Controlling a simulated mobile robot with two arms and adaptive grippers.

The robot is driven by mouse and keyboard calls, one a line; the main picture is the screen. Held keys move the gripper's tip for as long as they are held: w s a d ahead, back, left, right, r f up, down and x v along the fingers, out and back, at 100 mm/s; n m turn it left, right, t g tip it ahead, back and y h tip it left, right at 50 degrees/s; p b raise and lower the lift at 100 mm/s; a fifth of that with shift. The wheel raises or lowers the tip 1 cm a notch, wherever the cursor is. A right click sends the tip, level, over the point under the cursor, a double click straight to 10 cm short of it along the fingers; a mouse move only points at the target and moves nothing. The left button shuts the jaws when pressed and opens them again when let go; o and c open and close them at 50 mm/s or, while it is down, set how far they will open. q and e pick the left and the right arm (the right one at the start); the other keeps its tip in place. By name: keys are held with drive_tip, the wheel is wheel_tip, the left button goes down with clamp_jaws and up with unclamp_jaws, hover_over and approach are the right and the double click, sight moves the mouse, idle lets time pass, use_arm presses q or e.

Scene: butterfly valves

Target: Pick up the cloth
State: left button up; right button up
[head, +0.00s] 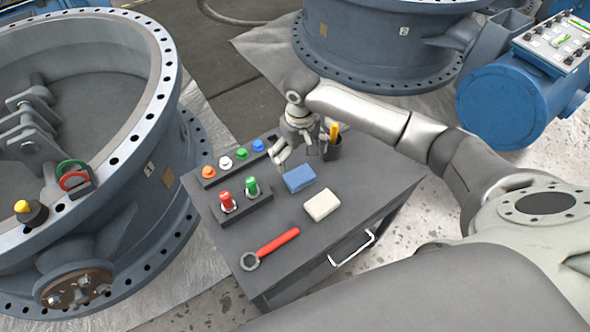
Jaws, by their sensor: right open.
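A blue folded piece (299,178) that looks like the cloth lies flat on the dark top of the tool cart. My right gripper (294,153) is open and empty, pointing down above the back part of the cart. It is a little behind the blue piece and apart from it. My left gripper is not in view.
The cart top (290,222) also holds a dark cup (331,149) with a yellow-handled tool, a rack of coloured knobs (241,160), a block with red and green plugs (240,205), and a red-handled wrench (272,246). Large valve bodies (165,130) stand left and behind.

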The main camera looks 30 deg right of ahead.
sight(301, 177)
drive_tip(key=f, duration=0.4)
drive_tip(key=shift+s, duration=0.35)
wheel_tip(301, 177, down, 4)
drive_tip(key=shift+d+f, duration=0.1)
drive_tip(key=shift+f, duration=0.4)
drive_tip(key=shift+c, duration=0.3)
drive_tip(key=c, duration=0.5)
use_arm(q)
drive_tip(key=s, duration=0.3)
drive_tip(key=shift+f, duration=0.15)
use_arm(e)
drive_tip(key=c, duration=0.4)
